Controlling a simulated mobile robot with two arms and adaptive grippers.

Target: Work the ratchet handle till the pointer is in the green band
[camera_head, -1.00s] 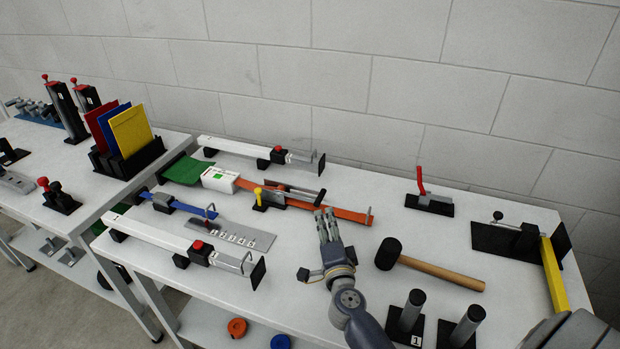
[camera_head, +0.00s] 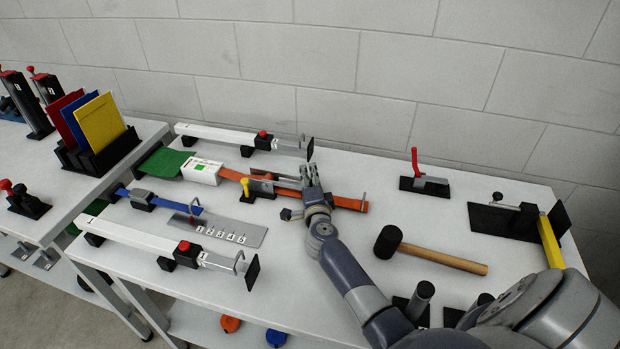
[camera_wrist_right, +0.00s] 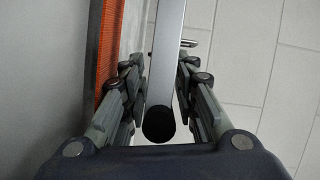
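The ratchet (camera_head: 262,186) sits on an orange strap (camera_head: 350,203) on the middle table, with a yellow lever (camera_head: 246,188) at its left end. Its grey handle points right, toward my right gripper (camera_head: 309,174). In the right wrist view, the handle (camera_wrist_right: 165,65), a grey bar with a round black end, lies between the fingers of my right gripper (camera_wrist_right: 158,82). The fingers are apart, with a gap on the bar's left side. A white box (camera_head: 202,172) with small coloured marks sits on the strap; its pointer is too small to read. My left gripper is not in view.
White clamp bars (camera_head: 225,138) lie behind and in front of the strap. A numbered metal plate (camera_head: 230,232) lies nearby.

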